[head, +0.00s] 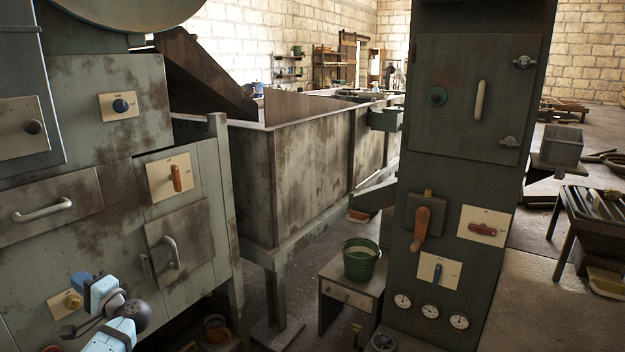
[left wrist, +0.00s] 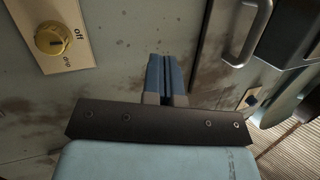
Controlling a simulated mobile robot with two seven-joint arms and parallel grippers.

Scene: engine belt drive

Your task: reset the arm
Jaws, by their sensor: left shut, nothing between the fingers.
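My left gripper (head: 80,281) is at the lower left of the head view, in front of the green-grey machine cabinet (head: 85,240). Its blue fingers (left wrist: 165,75) are pressed together in the left wrist view, with nothing between them. The fingers appear apart from the knob. A grey door handle (head: 170,255) is up and to the right; it shows in the wrist view (left wrist: 250,30). My right gripper is not in view.
An orange switch (head: 176,178) and a blue knob (head: 121,106) sit higher on the cabinet. A grey column (head: 460,180) with levers and gauges stands right of centre. A green bucket (head: 360,262) stands on a small stand (head: 350,293). Open floor shows at the right.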

